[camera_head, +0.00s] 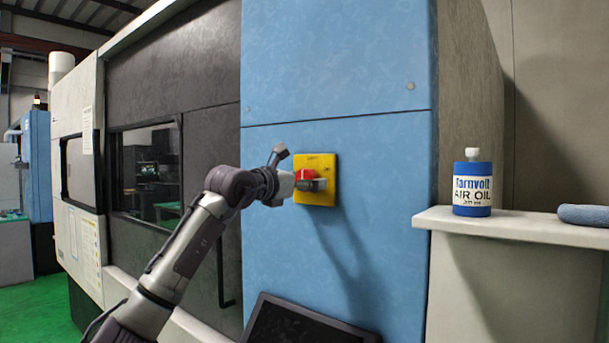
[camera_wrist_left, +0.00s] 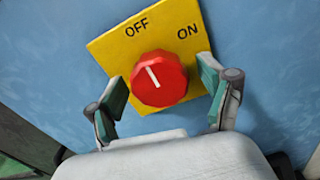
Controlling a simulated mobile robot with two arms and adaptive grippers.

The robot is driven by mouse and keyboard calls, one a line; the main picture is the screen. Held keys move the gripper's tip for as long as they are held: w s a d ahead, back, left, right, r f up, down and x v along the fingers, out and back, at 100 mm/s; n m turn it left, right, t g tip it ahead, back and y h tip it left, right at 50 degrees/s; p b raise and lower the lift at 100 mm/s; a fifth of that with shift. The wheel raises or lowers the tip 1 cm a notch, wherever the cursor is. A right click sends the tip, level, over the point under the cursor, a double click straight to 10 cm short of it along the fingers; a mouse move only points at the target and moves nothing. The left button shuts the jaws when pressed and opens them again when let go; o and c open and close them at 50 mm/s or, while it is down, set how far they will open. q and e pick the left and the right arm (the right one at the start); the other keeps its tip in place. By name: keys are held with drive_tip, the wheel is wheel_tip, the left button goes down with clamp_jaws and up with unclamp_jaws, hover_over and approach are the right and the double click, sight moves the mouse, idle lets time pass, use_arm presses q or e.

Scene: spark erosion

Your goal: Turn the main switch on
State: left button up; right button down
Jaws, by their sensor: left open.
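The main switch is a red rotary knob (camera_wrist_left: 158,80) on a yellow plate (camera_wrist_left: 108,48) marked OFF and ON. Its white line points up and left, toward OFF. In the head view the plate (camera_head: 318,199) is on a blue panel, and the knob (camera_head: 305,174) is partly hidden by my gripper. My left gripper (camera_head: 308,184) is in front of the plate. In the left wrist view my left gripper (camera_wrist_left: 163,92) is open, with one green-padded finger on each side of the knob and visible gaps between. My right gripper is not in view.
The blue panel (camera_head: 375,160) is flat and clear around the switch. A dark screen (camera_head: 305,322) sits below it. At right, a ledge (camera_head: 520,229) holds a blue AIR OIL bottle (camera_head: 472,190) and a blue-grey rolled item (camera_head: 585,215). A dark windowed door (camera_head: 165,80) is at left.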

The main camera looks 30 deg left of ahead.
use_arm(q)
drive_tip(key=shift+w, duration=0.15)
drive_tip(key=c, duration=1.2)
drive_tip(key=m+p, duration=0.1)
drive_tip(key=m, duration=0.2)
drive_tip(key=shift+m, duration=0.4)
drive_tip(key=m+p, duration=0.1)
drive_tip(key=m, duration=0.4)
drive_tip(key=shift+p, duration=0.35)
drive_tip(key=m+p, duration=0.1)
drive_tip(key=m, duration=0.4)
drive_tip(key=shift+m+p, duration=0.7)
drive_tip(key=shift+m, duration=1.4)
